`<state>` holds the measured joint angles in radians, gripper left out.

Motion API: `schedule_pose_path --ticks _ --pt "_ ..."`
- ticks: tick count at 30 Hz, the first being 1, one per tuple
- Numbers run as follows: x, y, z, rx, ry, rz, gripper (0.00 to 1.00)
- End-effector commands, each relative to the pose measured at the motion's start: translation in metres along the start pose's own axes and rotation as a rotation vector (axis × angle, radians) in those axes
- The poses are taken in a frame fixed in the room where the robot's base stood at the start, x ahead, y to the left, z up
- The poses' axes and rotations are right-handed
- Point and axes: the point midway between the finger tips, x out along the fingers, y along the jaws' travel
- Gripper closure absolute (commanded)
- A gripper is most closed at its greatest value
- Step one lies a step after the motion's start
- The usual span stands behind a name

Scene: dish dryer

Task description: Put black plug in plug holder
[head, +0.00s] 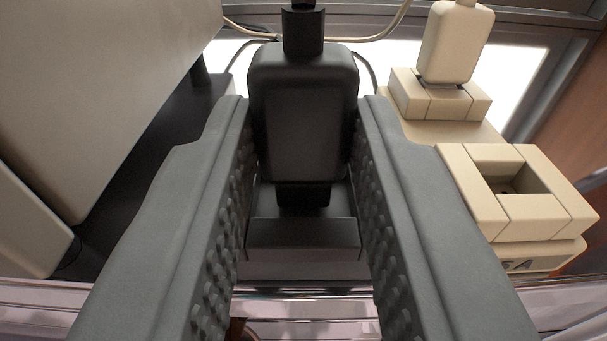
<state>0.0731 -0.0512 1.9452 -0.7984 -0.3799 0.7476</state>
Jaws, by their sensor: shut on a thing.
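The black plug (304,115) stands upright in the middle of the head view, with its cord end at the top. My gripper (305,105) is shut on it, one grey finger on each side. The plug's narrower lower end meets a black block-shaped holder (303,240) between the fingers. I cannot tell how deep it sits there. A beige holder (480,225) with an open, empty square well is to the right of my gripper. Behind it, a beige plug (456,42) stands over a second beige block holder (408,95).
A large pale grey appliance body (100,90) fills the left, close to the left finger. Pale cords (385,35) run behind the black plug. A clear, shiny edge (560,305) crosses the front. A bright panel and dark frame lie behind.

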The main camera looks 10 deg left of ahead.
Motion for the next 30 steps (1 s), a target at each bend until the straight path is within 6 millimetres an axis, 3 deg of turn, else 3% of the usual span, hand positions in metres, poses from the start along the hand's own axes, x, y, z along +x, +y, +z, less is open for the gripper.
schedule_pose_path --ticks 6,7,9,10,21,30 --pt "0.000 0.000 0.003 0.000 -0.001 0.000 0.98" --pt "0.000 0.000 0.003 0.000 0.000 0.000 0.69" --pt "0.000 0.000 0.003 0.000 0.000 0.000 0.56" --pt "0.000 0.000 0.003 0.000 0.000 0.000 0.54" --pt "-0.002 0.000 -0.001 0.000 0.000 0.000 0.54" --pt "-0.043 0.000 -0.001 0.000 0.000 0.002 0.54"
